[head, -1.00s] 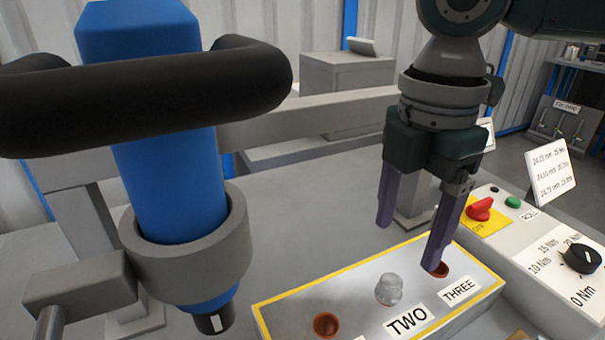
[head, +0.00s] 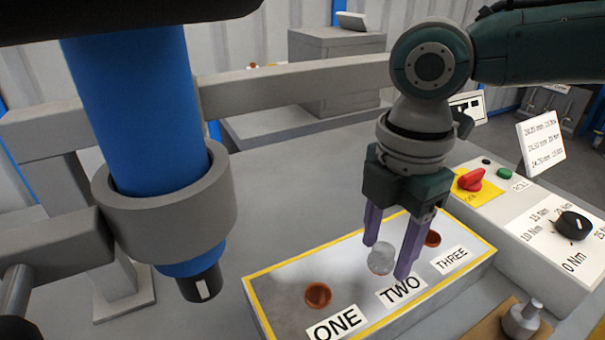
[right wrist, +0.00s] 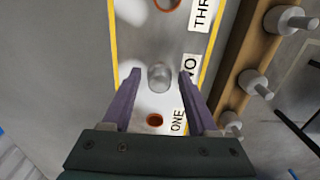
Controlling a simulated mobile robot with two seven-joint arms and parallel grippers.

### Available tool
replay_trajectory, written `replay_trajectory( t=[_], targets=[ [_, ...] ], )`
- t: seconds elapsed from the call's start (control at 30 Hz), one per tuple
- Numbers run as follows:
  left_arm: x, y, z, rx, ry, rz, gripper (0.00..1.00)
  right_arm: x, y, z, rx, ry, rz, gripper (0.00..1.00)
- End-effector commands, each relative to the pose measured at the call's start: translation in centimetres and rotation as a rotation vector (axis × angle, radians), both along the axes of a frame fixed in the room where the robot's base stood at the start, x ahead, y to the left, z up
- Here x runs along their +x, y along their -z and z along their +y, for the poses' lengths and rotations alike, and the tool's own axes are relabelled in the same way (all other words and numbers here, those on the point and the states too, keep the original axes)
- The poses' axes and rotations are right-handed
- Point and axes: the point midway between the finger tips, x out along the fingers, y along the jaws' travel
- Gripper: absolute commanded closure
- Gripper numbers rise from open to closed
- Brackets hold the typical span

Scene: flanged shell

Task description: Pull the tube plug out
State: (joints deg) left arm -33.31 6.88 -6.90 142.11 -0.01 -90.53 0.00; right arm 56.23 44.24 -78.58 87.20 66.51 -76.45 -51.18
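A pale, silvery, rounded plug (head: 381,258) stands at the place marked TWO on a grey, yellow-edged block (head: 281,268). It also shows in the right wrist view (right wrist: 160,77), between the fingers. My right gripper (head: 387,256) is open, pointing down, with one purple finger on each side of the plug. In the right wrist view (right wrist: 160,74) there is a gap between the plug and each finger, so it is not gripped. My left gripper is not in view.
Orange-brown round openings show at ONE (head: 318,295) and THREE (head: 432,238). A control panel with a red switch (head: 471,180) and black dial (head: 573,225) stands right. A blue cylindrical tool (head: 140,120) in a grey ring holder (head: 165,215) fills the left. A wooden rack (right wrist: 240,70) with metal pieces lies alongside.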

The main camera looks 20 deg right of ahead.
Motion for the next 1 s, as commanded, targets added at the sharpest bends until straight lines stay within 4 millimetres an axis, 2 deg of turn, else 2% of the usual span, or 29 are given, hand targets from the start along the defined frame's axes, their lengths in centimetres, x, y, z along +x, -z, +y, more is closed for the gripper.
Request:
replay_trajectory(
  t=[0.07,0.5,0.83,1.0],
  targets=[
    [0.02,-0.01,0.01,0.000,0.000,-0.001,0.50,0.00,-0.01,0.00,0.000,0.000,0.000,0.51],
    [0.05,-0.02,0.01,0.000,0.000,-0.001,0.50,0.00,-0.02,-0.01,0.000,0.000,0.000,1.00],
    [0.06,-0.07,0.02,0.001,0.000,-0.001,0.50,0.02,-0.10,-0.01,0.000,0.001,-0.001,1.00],
    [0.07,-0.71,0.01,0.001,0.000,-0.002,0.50,0.03,-0.68,0.00,0.000,0.001,-0.001,1.00]
  ],
)
